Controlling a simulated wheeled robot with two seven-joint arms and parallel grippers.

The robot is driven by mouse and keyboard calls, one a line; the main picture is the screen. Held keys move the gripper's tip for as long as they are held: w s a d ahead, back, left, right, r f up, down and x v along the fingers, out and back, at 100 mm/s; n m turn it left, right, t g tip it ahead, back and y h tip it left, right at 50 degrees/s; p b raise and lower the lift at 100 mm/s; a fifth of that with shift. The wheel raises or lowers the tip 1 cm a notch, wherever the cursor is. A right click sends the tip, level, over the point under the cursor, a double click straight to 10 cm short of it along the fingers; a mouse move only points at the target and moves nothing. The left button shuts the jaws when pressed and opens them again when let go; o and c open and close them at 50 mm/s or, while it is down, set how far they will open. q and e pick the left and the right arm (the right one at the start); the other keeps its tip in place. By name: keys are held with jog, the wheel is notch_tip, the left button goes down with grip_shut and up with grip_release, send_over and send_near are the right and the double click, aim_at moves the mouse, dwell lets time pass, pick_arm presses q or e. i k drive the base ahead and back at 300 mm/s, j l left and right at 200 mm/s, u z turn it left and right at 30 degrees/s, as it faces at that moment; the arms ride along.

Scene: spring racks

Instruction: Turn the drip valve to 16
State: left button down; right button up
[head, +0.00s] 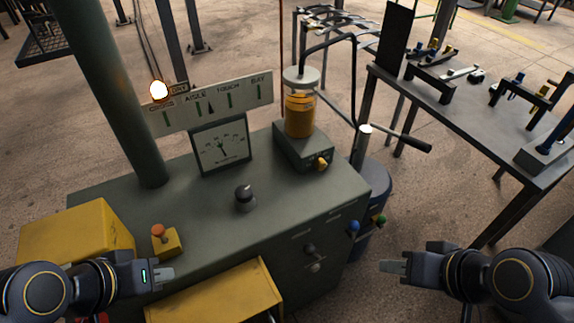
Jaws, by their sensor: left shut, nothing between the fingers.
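A glass jar of amber liquid (299,114) stands on a grey-green box at the back right of the cabinet top. A small yellow-orange knob (321,163) sits on the front of that box. A black knob (245,194) stands on the cabinet top, and a dial gauge (221,145) with a needle stands behind it. No label shows which knob is the drip valve, and the dial numbers are too small to read. My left gripper (166,275) is shut and empty near the cabinet's front left. My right gripper (388,267) looks shut and empty, right of the cabinet. Neither touches a knob.
A green post (112,90) rises from the cabinet's left. A yellow box (75,235), an orange-topped button (160,236) and an open yellow drawer (225,297) are near my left gripper. A tool table (470,120) stands beyond.

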aim_at(320, 163)
jog(key=l+u, duration=0.2)
jog(key=u, duration=0.25)
jog(key=i+l+u, duration=0.1)
jog(key=u, duration=0.35)
jog(key=l+u, duration=0.3)
jog(key=u, duration=0.15)
jog(key=k+l+u, duration=0.1)
jog(key=u, duration=0.35)
jog(key=k+l+u, duration=0.25)
jog(key=l, duration=0.25)
jog(key=k+l+u, duration=0.25)
jog(key=l, duration=0.25)
jog(key=k+l+u, duration=0.3)
jog(key=k+l, duration=0.5)
jog(key=l, duration=0.25)
